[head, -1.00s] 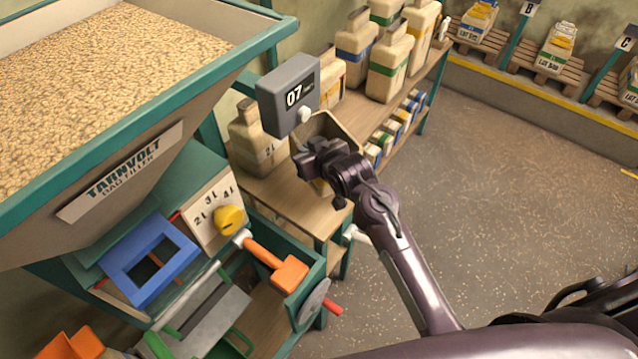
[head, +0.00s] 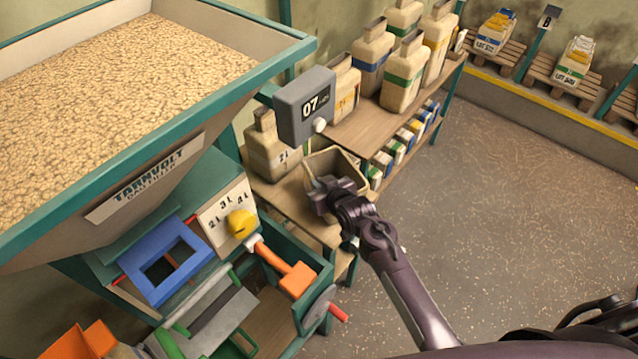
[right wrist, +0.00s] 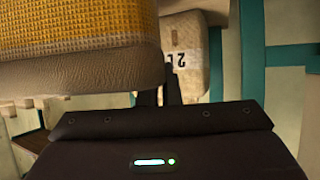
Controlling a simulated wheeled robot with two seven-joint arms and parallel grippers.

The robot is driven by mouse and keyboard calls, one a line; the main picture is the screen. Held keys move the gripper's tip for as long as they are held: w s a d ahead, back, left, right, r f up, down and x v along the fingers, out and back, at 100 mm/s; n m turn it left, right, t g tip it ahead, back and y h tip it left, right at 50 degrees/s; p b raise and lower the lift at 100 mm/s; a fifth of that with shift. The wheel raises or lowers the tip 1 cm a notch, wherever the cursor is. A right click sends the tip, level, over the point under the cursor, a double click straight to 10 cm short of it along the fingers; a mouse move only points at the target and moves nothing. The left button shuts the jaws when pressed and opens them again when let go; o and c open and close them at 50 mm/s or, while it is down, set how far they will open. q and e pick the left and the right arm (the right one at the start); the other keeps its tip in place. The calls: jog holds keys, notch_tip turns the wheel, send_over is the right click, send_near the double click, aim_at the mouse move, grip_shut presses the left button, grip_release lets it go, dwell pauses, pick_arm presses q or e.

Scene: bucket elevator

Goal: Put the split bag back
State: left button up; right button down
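An open-topped beige bag (head: 347,161) is over the wooden shelf, below the grey display. In the right wrist view its yellow woven band (right wrist: 75,30) is close to the camera. I cannot see a split in it. My right gripper (head: 318,188) is at the near side of this bag and appears shut on its rim; the fingers also show in the right wrist view (right wrist: 160,96) against its edge. The bag's base is hidden, so I cannot tell if it touches the shelf. My left gripper is not in view.
A 2L bag (head: 268,150) stands left of the held bag. The display (head: 305,108) hangs close above. Several filled bags (head: 405,75) stand further back on the shelf. The bag filler (head: 150,185) is at left; open floor (head: 480,200) lies right.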

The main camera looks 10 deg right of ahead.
jog(key=c, duration=2.1)
grip_release()
jog(key=shift+f, duration=0.15)
jog(key=o, duration=0.5)
jog(key=shift+r, duration=0.3)
jog(key=shift+s+d, duration=0.1)
jog(key=shift+s, duration=0.2)
jog(key=b+v, duration=0.1)
jog(key=v, duration=1)
jog(key=shift+s+r, duration=0.15)
jog(key=shift+s, duration=0.05)
